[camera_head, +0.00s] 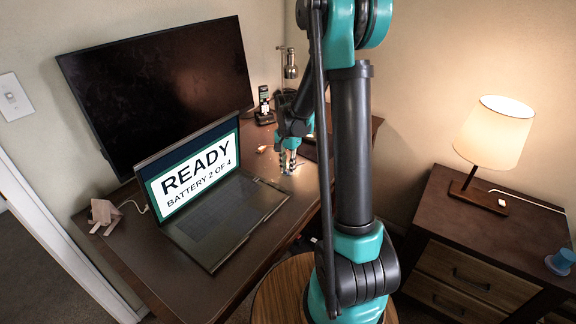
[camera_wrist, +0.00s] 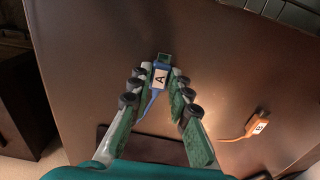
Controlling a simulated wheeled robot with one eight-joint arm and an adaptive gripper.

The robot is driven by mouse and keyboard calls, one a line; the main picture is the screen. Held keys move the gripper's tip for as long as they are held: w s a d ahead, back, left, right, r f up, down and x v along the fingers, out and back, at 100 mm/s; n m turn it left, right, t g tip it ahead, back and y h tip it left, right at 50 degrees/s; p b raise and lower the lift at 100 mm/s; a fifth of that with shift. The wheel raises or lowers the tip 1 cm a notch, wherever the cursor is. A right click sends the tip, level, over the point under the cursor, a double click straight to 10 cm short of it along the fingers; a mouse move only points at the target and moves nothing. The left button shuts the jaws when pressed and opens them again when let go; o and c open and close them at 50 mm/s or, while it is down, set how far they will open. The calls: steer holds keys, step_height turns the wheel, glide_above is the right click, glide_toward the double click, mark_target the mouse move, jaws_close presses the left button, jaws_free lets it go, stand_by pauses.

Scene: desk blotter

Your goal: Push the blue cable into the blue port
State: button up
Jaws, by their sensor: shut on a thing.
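The blue cable (camera_wrist: 146,103) has a plug with a white label reading "A" and a dark tip. It shows in the wrist view between the fingers of my gripper (camera_wrist: 154,84), which is shut on the plug. The plug tip points toward the top of the picture, and the blue cord trails back between the fingers. In the head view my gripper (camera_head: 288,163) is low over the desk, to the right of the laptop (camera_head: 205,213). The laptop's edge (camera_wrist: 270,12) shows at the top right of the wrist view, apart from the plug. I cannot make out the blue port.
An orange cable (camera_wrist: 258,124) with a labelled plug lies on the desk (camera_wrist: 90,60) to the right. The laptop screen (camera_head: 192,174) reads "READY BATTERY 2 OF 4". A large monitor (camera_head: 160,90) stands behind. A small wooden stand (camera_head: 104,214) is left of the laptop.

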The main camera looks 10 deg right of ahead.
mark_target(281, 180)
steer(key=shift+s+a, duration=0.1)
stand_by(0.3)
steer(key=shift+s+a, duration=1.5)
steer(key=shift+a, duration=0.05)
steer(key=shift+s+a, duration=0.95)
stand_by(1.0)
steer(key=o, duration=0.9)
steer(key=shift+c, duration=0.2)
step_height(281, 180, up, 12)
